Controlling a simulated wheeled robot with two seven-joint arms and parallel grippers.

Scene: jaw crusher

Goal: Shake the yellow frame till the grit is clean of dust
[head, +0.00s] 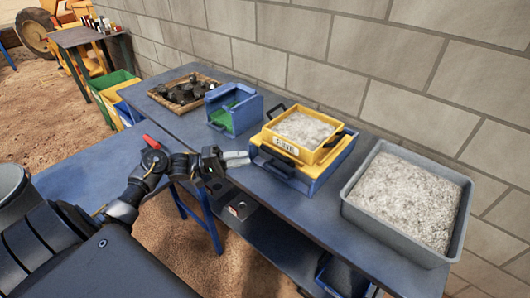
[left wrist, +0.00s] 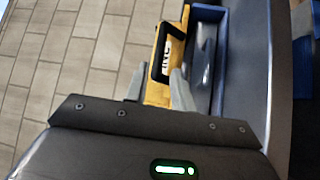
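The yellow frame (head: 308,133) holds pale grey grit (head: 303,128) and sits on a blue-and-yellow base (head: 318,177) on the bench. It has a white label on its front wall and dark handles at its ends. In the left wrist view, the yellow frame (left wrist: 160,92) and its black handle (left wrist: 167,52) lie ahead of the fingers. My right gripper is not in view. Dust on the grit cannot be told apart.
A large grey tub (head: 360,202) of grit stands at the right of the bench (head: 262,199). A blue bin (head: 233,112) and a wooden tray (head: 160,93) with dark parts are farther left. A block wall runs close behind. A lower shelf lies under the bench.

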